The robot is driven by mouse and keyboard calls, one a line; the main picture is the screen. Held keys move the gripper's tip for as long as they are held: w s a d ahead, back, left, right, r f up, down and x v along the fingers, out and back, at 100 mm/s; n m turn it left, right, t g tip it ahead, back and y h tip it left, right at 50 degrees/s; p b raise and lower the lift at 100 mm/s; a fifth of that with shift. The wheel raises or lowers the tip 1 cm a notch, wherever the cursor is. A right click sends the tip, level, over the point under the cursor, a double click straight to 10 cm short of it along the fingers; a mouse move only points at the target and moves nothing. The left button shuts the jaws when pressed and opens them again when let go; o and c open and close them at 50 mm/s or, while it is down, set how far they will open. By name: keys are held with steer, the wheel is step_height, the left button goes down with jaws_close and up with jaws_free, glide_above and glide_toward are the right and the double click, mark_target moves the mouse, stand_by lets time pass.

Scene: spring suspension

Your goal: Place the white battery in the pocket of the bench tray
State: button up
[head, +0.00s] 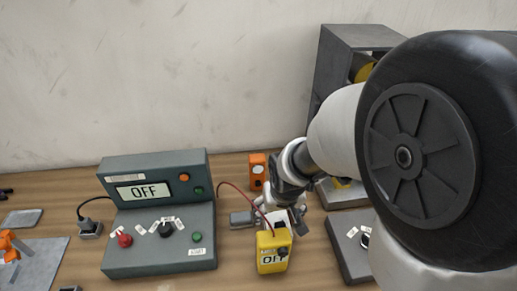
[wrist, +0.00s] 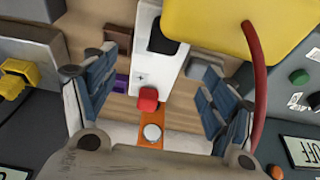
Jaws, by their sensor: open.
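The white battery (wrist: 145,62) shows in the wrist view as a pale box with a plus mark, a dark patch and a red end. In the head view a small white patch (head: 279,219) of it seems to show under my gripper, mostly hidden. My gripper (wrist: 153,85) is open, with blue-grey finger pads on either side of the battery and visible gaps to both. In the head view my gripper (head: 283,205) is low over the bench, behind the yellow meter. I cannot make out the bench tray or its pocket with certainty.
A console (head: 158,250) is left. An orange block (head: 257,165) stands behind. A dark panel (head: 347,255) and a grey cabinet (head: 335,75) are right.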

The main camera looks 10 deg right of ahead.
mark_target(276, 214)
steer(key=b+x, duration=0.2)
steer(key=x, duration=0.4)
steer(key=shift+w+d+b, duration=0.1)
steer(key=shift+d+b, duration=0.05)
steer(key=shift+b, duration=0.2)
steer(key=shift+r, duration=0.1)
steer(key=shift+c, duration=0.4)
jaws_close()
stand_by(0.3)
steer(key=shift+w+r, duration=0.15)
steer(key=shift+w, duration=0.05)
